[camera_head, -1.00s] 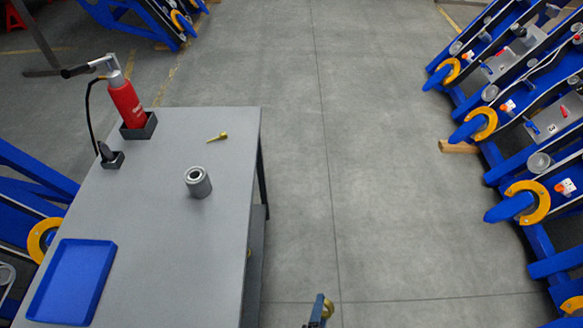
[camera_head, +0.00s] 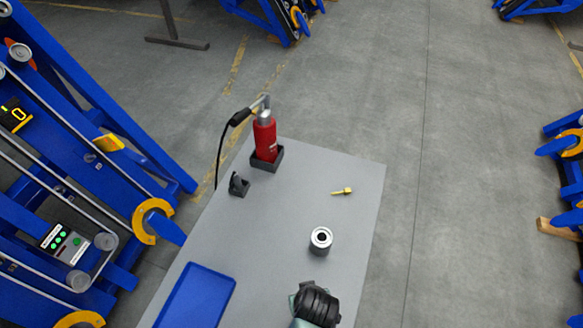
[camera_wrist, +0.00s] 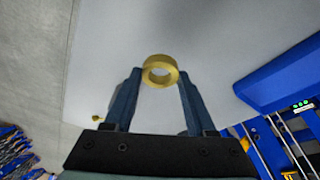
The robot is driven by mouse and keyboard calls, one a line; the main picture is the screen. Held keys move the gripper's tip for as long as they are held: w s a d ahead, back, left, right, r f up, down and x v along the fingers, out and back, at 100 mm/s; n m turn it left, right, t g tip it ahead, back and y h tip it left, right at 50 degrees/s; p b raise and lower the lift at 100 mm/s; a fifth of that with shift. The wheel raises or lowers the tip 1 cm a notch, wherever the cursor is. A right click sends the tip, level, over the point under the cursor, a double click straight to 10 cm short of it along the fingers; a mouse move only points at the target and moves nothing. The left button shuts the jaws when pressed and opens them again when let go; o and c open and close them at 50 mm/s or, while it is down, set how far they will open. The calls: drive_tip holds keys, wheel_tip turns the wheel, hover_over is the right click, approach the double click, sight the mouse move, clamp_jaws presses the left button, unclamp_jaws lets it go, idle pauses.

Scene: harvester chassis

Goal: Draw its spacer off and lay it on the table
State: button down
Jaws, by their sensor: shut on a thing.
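A brass-yellow ring, the spacer (camera_wrist: 160,70), sits between the fingertips of my gripper (camera_wrist: 159,78) in the wrist view. In the head view my dark wrist shows at the bottom, over the near part of the table (camera_head: 270,235), and hides the ring and fingers.
A grey hollow cylinder (camera_head: 321,241) and a small brass pin (camera_head: 342,191) stand or lie on the table. A red bottle (camera_head: 265,138) in a black holder, a small black holder (camera_head: 239,185) and a blue tray (camera_head: 197,298) are also there. Bare table lies between them.

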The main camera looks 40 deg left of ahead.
wheel_tip(320, 180, down, 8)
drive_tip(key=b, duration=0.8)
drive_tip(key=shift+f+b, duration=0.2)
drive_tip(key=shift+b, duration=0.1)
drive_tip(key=shift+d, duration=0.1)
drive_tip(key=shift+s+r, duration=0.1)
drive_tip(key=shift+c, duration=0.7)
unclamp_jaws()
